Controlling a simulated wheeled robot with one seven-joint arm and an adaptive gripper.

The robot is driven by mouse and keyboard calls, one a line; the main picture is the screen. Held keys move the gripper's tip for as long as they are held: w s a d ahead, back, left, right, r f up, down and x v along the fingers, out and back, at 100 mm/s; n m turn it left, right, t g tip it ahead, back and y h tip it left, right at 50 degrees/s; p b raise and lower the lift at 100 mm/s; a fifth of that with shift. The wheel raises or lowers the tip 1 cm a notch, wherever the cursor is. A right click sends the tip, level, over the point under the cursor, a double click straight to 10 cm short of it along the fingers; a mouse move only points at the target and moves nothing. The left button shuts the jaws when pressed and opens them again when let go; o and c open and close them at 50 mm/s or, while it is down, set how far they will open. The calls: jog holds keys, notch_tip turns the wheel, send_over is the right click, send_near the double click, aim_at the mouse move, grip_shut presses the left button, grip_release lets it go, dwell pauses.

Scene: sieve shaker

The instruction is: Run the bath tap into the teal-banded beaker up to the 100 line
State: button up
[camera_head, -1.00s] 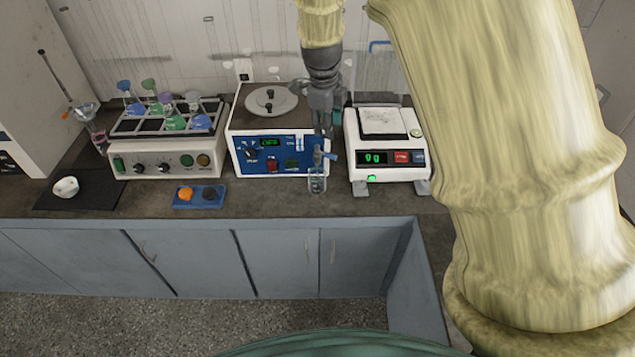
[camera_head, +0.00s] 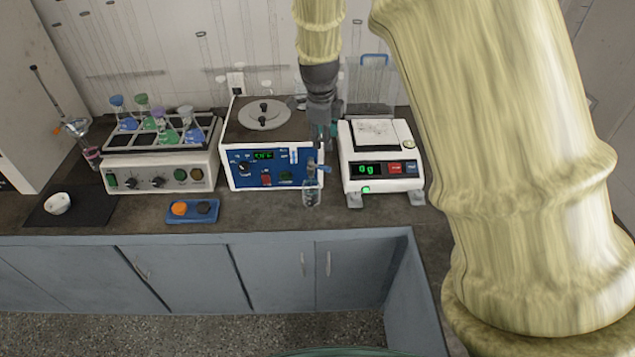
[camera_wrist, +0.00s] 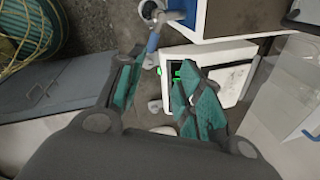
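The bath (camera_head: 262,167) is a white box with a blue front panel and a round lid on top. Its tap (camera_head: 312,168) has a blue lever and sits at the right of the panel; the blue lever (camera_wrist: 153,42) shows in the wrist view. A small clear beaker (camera_head: 311,193) stands on the bench under the tap. Its band, marks and water level are too small to read. My gripper (camera_head: 321,140) hangs above and behind the tap, near the bath's right side. In the wrist view its teal-padded fingers (camera_wrist: 163,98) are apart with nothing between them.
A white balance (camera_head: 382,170) reading 0 g stands close on the right. A shaker (camera_head: 160,172) with several flasks is on the left. A blue tray (camera_head: 193,210) with an orange and a dark knob lies in front. A white bowl (camera_head: 57,204) rests on a dark mat.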

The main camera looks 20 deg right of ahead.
jog(key=w+d+f+n+t+b, duration=0.3)
jog(key=d+f+n, duration=0.3)
jog(key=d+n, duration=0.25)
jog(key=n+t+y+b, duration=0.75)
jog(key=n+y, duration=0.75)
jog(key=n, duration=0.9)
send_near(324, 168)
jog(key=shift+w+f+p+x, duration=0.15)
jog(key=shift+p+x, duration=0.6)
jog(key=shift+x, duration=1.8)
jog(key=shift+w+f+p+x, duration=0.15)
jog(key=shift+p+x, duration=0.55)
jog(key=shift+x, duration=1.8)
jog(key=shift+d, duration=0.2)
jog(key=shift+s, duration=0.1)
grip_shut()
